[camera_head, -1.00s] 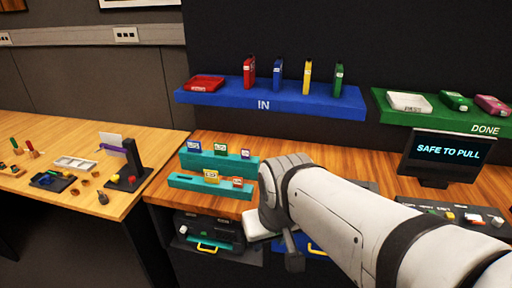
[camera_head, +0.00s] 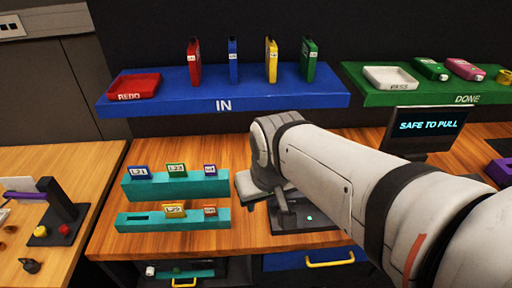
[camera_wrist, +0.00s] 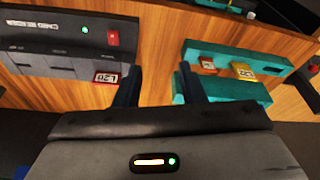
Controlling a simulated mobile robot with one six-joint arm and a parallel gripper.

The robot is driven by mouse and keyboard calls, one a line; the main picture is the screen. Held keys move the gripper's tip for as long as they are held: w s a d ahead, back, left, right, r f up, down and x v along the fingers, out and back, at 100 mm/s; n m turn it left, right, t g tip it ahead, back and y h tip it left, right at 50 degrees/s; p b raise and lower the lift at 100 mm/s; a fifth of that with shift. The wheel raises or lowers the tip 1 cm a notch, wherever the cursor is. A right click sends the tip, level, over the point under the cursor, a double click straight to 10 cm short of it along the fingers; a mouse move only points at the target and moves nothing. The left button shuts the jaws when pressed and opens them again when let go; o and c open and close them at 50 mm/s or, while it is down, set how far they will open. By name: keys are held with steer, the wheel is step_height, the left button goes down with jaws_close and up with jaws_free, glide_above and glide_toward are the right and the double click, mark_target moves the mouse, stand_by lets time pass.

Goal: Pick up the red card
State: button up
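A red card (camera_wrist: 105,78) marked L20 shows in the wrist view at the edge of a dark grey panel (camera_wrist: 55,62), left of my gripper. In the head view my arm hides this card; part of the dark panel (camera_head: 308,220) shows below the arm. My gripper (camera_wrist: 160,66) is open, its two dark fingers apart with nothing between them. The card lies just outside the left finger, apart from the gap. The gripper body (camera_head: 250,188) shows partly in the head view, over the wooden bench.
Teal racks (camera_head: 200,187) hold several coloured cards, including an orange-red one (camera_head: 210,210); they stand right of my gripper in the wrist view. A red switch (camera_wrist: 113,38) sits on the panel. A blue shelf (camera_head: 300,98) and a monitor (camera_head: 428,127) stand behind.

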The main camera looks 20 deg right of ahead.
steer(key=shift+o, duration=1.4)
steer(key=shift+w+d+r, duration=0.1)
steer(key=shift+w+d, duration=0.1)
steer(key=shift+w, duration=0.3)
steer(key=o, duration=0.6)
steer(key=shift+m+g, duration=0.7)
steer(key=shift+g, duration=0.1)
steer(key=w+d+p, duration=0.1)
steer(key=w+d, duration=0.1)
steer(key=w, duration=0.1)
steer(key=w+d+p, duration=0.2)
steer(key=w+d, duration=0.1)
steer(key=shift+w, duration=0.2)
steer(key=shift+o, duration=0.2)
steer(key=w+d+f+m+g+p, duration=0.1)
steer(key=w+d+f+p, duration=0.1)
steer(key=w+d+f, duration=0.2)
steer(key=w+d, duration=0.2)
steer(key=d, duration=0.1)
steer(key=shift+w+f+m+g, duration=0.15)
steer(key=shift+m+g, duration=0.15)
steer(key=shift+s+d+f+p, duration=0.15)
steer(key=shift+f+p, duration=0.25)
steer(key=shift+f, duration=0.95)
steer(key=shift+d+f+p, duration=0.1)
steer(key=shift+f+p, duration=0.25)
steer(key=shift+f, duration=1)
steer(key=shift+s+d+f+p, duration=0.15)
steer(key=shift+f+p, duration=0.25)
steer(key=shift+f, duration=0.95)
